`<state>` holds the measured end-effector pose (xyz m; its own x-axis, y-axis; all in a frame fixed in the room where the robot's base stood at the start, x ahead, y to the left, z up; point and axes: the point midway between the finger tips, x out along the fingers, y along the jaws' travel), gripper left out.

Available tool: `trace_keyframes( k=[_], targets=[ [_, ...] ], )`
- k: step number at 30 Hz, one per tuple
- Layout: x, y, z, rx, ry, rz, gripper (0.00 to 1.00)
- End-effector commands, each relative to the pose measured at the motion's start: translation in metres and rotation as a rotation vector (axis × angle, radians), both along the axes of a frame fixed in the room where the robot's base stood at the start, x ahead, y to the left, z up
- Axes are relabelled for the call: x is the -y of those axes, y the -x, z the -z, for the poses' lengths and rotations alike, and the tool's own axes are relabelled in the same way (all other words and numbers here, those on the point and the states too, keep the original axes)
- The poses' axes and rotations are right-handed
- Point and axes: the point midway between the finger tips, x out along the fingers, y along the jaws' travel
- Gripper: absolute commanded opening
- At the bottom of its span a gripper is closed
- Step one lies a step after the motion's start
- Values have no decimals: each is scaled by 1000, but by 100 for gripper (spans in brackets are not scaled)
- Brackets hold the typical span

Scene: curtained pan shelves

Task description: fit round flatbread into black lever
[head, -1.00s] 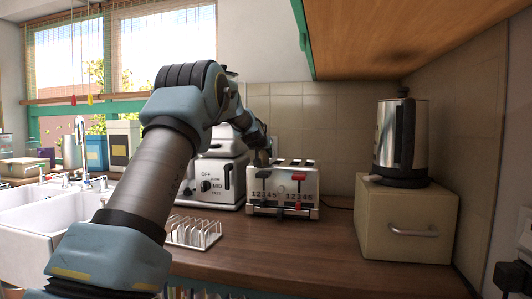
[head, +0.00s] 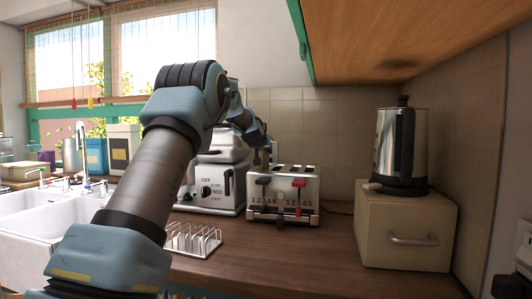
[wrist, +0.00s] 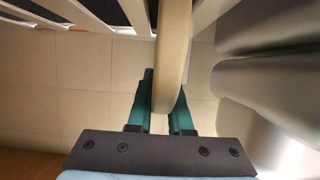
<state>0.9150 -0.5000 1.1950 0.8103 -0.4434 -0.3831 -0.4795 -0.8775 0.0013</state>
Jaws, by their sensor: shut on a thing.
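The round flatbread (wrist: 173,55) shows edge-on in the wrist view, a pale upright disc between the two teal fingers of my gripper (wrist: 164,110). My gripper is shut on it. The toaster (head: 284,208) is white and chrome, with a black lever (head: 262,182) on the left and a red lever (head: 299,184) on the right. In the head view my gripper is just above the toaster's left end, partly hidden by my arm. In the wrist view the flatbread's far edge reaches the toaster's pale slot bars (wrist: 205,14). How deep it sits in a slot cannot be told.
A white appliance with a dial (head: 213,190) stands close left of the toaster. A toast rack (head: 193,240) lies in front. A kettle (head: 400,150) on a beige bread box (head: 400,225) stands right. A wooden cupboard (head: 400,30) overhangs.

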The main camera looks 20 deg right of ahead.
Motion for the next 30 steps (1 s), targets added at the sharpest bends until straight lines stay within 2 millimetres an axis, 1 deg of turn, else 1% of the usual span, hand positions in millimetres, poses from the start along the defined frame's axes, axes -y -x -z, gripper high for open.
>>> trace_keyframes(
  k=[3,24,30],
  targets=[
    [0,0,-7,1,0,0,0],
    [0,0,-34,1,0,0,0],
    [0,0,-36,1,0,0,0]
  ],
)
